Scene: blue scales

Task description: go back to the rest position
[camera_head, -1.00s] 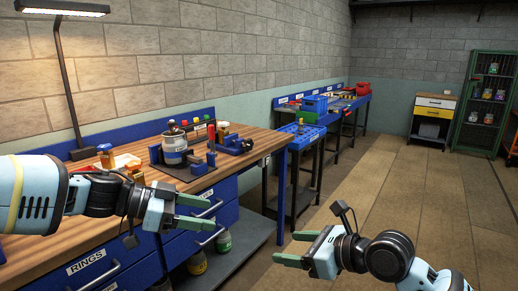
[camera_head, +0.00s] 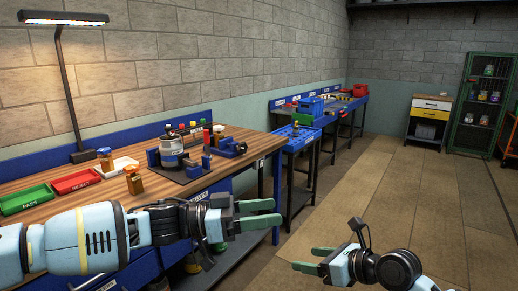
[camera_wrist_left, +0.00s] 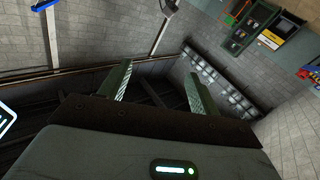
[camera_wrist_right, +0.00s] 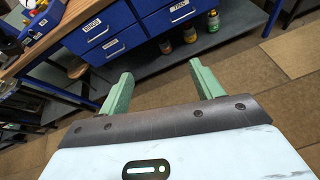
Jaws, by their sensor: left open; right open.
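My left gripper (camera_head: 262,214) is open and empty in the head view, in front of the wooden workbench (camera_head: 235,133) and its blue drawers. Its two green fingers stand apart with nothing between them in the left wrist view (camera_wrist_left: 156,85). My right gripper (camera_head: 305,260) is lower and further right in the head view, open and empty over the floor. In the right wrist view its green fingers (camera_wrist_right: 160,88) are spread, with bottles on the bench's lower shelf beyond them.
Green (camera_head: 28,199) and red (camera_head: 76,182) trays, a white tray (camera_head: 117,167), an amber jar (camera_head: 133,180) and a canister (camera_head: 172,152) stand on the bench. A desk lamp (camera_head: 65,80) stands at its back. Floor (camera_head: 375,190) is free on the right.

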